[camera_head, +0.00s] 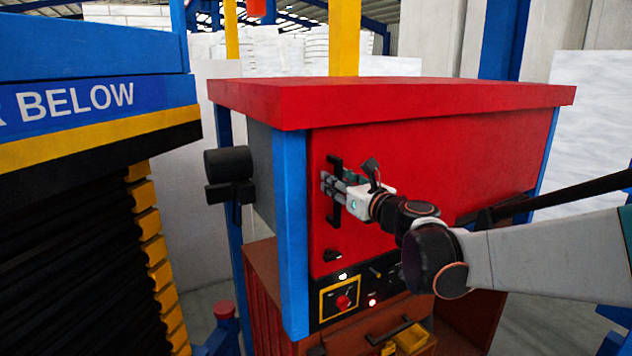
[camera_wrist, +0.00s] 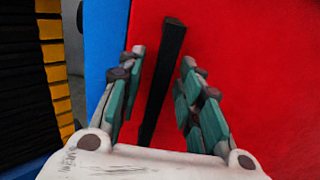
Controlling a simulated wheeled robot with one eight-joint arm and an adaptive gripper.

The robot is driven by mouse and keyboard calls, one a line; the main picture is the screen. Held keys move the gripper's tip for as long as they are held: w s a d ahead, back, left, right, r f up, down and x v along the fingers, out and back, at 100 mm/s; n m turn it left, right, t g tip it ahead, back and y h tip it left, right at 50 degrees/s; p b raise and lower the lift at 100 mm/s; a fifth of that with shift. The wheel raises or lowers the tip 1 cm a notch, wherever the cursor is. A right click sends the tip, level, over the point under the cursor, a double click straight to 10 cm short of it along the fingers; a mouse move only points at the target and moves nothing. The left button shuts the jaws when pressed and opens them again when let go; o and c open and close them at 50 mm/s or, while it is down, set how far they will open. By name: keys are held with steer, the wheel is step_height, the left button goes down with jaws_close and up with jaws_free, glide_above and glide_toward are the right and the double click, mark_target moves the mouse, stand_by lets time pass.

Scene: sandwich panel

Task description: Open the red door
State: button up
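The red door (camera_head: 440,165) fills the front of a red and blue cabinet in the head view, and it looks closed. It also shows in the wrist view (camera_wrist: 260,60). A black upright bar handle (camera_head: 335,215) stands near its left edge. My gripper (camera_head: 328,182) is at the handle, reaching in from the right. In the wrist view, the handle (camera_wrist: 168,65) runs between the two fingers of my gripper (camera_wrist: 160,85). The fingers are spread, with a gap visible on both sides of the handle. Part of the handle is hidden behind my gripper in the head view.
Below the door is a panel with a red knob (camera_head: 343,302) and lit buttons. A blue post (camera_head: 291,230) borders the door's left side. A blue, yellow and black structure (camera_head: 90,110) stands at left.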

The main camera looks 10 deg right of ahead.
jaws_close()
steer(key=shift+w, duration=0.1)
